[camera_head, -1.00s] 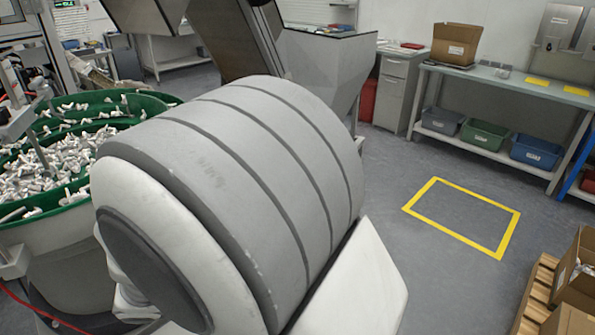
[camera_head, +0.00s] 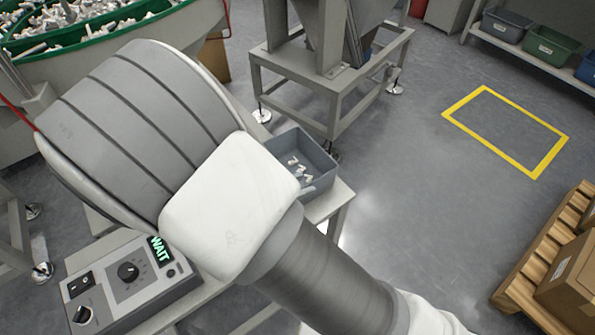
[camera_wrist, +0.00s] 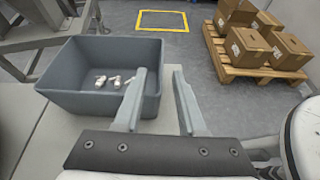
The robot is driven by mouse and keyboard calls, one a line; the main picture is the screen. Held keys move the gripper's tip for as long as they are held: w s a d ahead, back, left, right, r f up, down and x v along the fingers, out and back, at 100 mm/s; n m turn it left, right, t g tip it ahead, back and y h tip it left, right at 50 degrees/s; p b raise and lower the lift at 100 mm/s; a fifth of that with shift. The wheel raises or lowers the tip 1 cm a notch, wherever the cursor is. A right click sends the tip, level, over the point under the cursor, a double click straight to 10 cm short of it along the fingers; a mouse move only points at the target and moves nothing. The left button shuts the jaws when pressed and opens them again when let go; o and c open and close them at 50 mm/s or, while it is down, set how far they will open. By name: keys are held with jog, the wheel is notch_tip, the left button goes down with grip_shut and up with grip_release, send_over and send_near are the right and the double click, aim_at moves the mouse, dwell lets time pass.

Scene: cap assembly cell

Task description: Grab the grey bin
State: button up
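The grey bin (camera_head: 318,155) stands on a bench in the head view, partly hidden behind my arm. It holds several small white parts. In the wrist view the bin (camera_wrist: 80,108) sits upright at the left, with white fittings on its floor. My gripper (camera_wrist: 160,70) is open, with its two fingers apart and nothing clamped between them. Seen from the wrist, the left finger overlaps the bin's right side and the right finger is outside it; the bin's right wall shows between them. I cannot tell whether they touch. In the head view the gripper is hidden.
A control box (camera_head: 130,275) with a lit display is on the bench to the left. A hopper frame (camera_head: 330,95) stands behind the bin. A pallet with cartons (camera_head: 575,280) is at the right. The yellow-marked floor square (camera_head: 505,130) is empty.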

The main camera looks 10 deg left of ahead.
aim_at(321, 179)
jog(key=b+x, duration=0.2)
jog(key=x, duration=0.4)
jog(key=shift+s+f, duration=0.1)
jog(key=shift+s, duration=0.1)
jog(key=shift+w+d+f+b, duration=0.1)
jog(key=shift+w+d+b, duration=0.2)
jog(key=shift+w+d, duration=0.1)
grip_shut()
dwell(0.9)
